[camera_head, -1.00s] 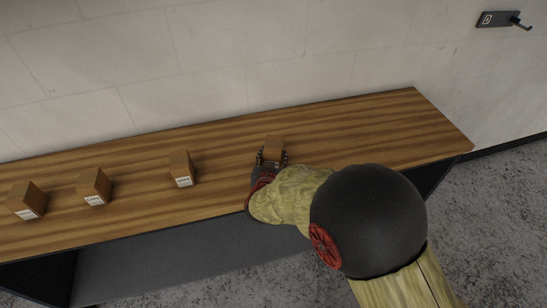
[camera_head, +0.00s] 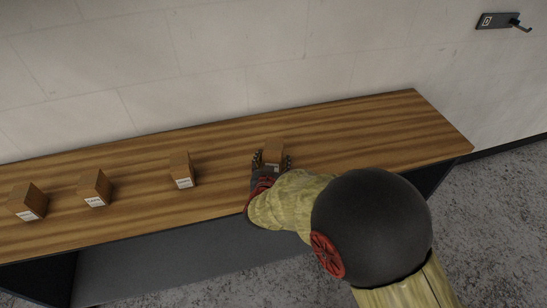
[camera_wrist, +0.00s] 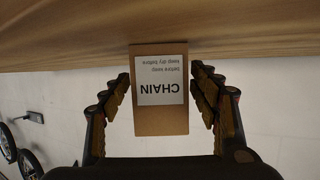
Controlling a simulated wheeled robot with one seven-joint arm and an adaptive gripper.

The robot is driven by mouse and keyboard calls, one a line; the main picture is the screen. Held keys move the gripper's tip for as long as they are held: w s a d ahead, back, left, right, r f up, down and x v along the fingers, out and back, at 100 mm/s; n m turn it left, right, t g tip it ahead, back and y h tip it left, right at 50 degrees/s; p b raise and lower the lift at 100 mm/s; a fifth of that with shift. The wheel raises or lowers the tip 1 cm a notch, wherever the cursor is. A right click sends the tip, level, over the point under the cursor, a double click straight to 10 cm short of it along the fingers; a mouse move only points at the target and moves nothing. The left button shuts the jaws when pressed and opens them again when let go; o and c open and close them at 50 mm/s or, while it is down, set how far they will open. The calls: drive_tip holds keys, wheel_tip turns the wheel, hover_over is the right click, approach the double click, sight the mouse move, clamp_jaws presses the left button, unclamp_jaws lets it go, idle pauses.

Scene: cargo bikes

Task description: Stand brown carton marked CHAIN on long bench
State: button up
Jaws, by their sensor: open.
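The brown carton marked CHAIN (camera_wrist: 160,119) stands on the long bench (camera_head: 360,128), right of the other cartons. In the wrist view its white label is upside down, as is the whole picture, with the bench surface along the top. In the head view the carton (camera_head: 273,151) shows between the fingers of my gripper (camera_head: 271,161). My gripper is open in the wrist view (camera_wrist: 161,100), one finger on each side of the carton, with a gap at both sides. My arm hides part of the bench front in the head view.
Three other brown cartons stand to the left on the bench: a near one (camera_head: 182,170), a middle one (camera_head: 95,187) and a far-left one (camera_head: 27,201). A wall runs behind the bench. The bench's right end is clear. A hook (camera_head: 499,19) is on the wall.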

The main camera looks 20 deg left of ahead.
drive_tip(key=p+v, duration=0.2)
drive_tip(key=v, duration=0.8)
drive_tip(key=shift+s+r+p, duration=0.2)
drive_tip(key=shift+s+p, duration=0.1)
drive_tip(key=shift+s, duration=0.05)
drive_tip(key=shift+w+r, duration=0.25)
drive_tip(key=shift+r, duration=0.05)
drive_tip(key=w+d+r+g+y, duration=0.2)
drive_tip(key=w+d+r, duration=0.1)
drive_tip(key=r, duration=0.4)
drive_tip(key=s+d+r+g, duration=0.2)
drive_tip(key=s+d+r, duration=0.2)
drive_tip(key=d+r, duration=0.55)
drive_tip(key=s+d+m+g+h, duration=0.1)
drive_tip(key=s+d+g+h, duration=0.3)
drive_tip(key=s+d, duration=1.4)
drive_tip(key=d, duration=0.4)
drive_tip(key=shift+s+d+r+m, duration=0.2)
drive_tip(key=shift+s+d+m, duration=0.15)
drive_tip(key=shift+d+m, duration=0.05)
